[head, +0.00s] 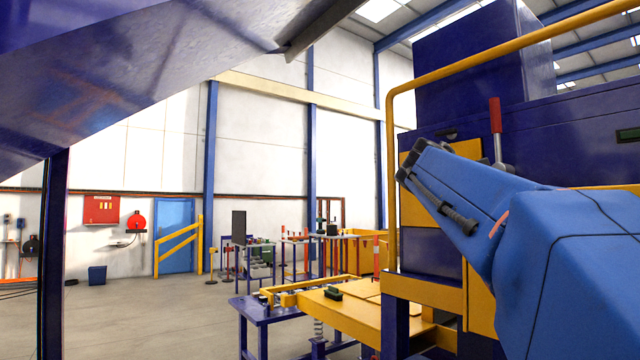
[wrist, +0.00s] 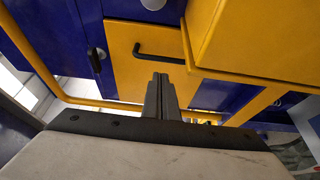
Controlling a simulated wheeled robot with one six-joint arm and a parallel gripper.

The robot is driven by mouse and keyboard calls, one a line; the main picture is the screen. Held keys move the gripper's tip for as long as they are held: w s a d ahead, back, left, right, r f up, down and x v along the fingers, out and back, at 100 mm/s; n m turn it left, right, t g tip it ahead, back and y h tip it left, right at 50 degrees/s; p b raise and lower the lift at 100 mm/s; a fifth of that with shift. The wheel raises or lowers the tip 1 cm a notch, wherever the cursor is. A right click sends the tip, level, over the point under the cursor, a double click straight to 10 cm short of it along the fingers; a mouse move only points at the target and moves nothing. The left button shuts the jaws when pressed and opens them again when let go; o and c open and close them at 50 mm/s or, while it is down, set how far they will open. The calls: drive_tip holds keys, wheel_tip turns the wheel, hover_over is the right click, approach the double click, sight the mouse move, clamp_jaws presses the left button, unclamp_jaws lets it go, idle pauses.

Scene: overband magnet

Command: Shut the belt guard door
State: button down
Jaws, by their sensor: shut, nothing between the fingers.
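A yellow panel with a black bar handle (wrist: 158,50), which looks like the belt guard door (wrist: 125,72), fills the middle of the wrist view. It sits among dark blue machine panels; I cannot tell how far open it stands. My gripper (wrist: 160,78) is shut and empty. Its fingertips point at the panel and appear just below the handle in the picture; contact cannot be told. In the head view a yellow panel (head: 412,208) on the blue machine shows partly behind my blue arm, and the fingertips cannot be made out there.
A yellow box-like part (wrist: 265,40) juts in close on the right of the wrist view. A yellow handrail (head: 392,150) stands before the machine. A red-handled lever (head: 496,118) rises above my arm. A yellow-topped bench (head: 345,310) stands lower left of the machine; open floor lies further left.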

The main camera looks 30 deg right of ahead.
drive_tip(key=shift+s+d, duration=0.35)
drive_tip(key=shift+s, duration=1.1)
drive_tip(key=shift+s+d, duration=0.3)
drive_tip(key=shift+s, duration=1.2)
drive_tip(key=shift+s+d, duration=0.35)
drive_tip(key=shift+s, duration=1.1)
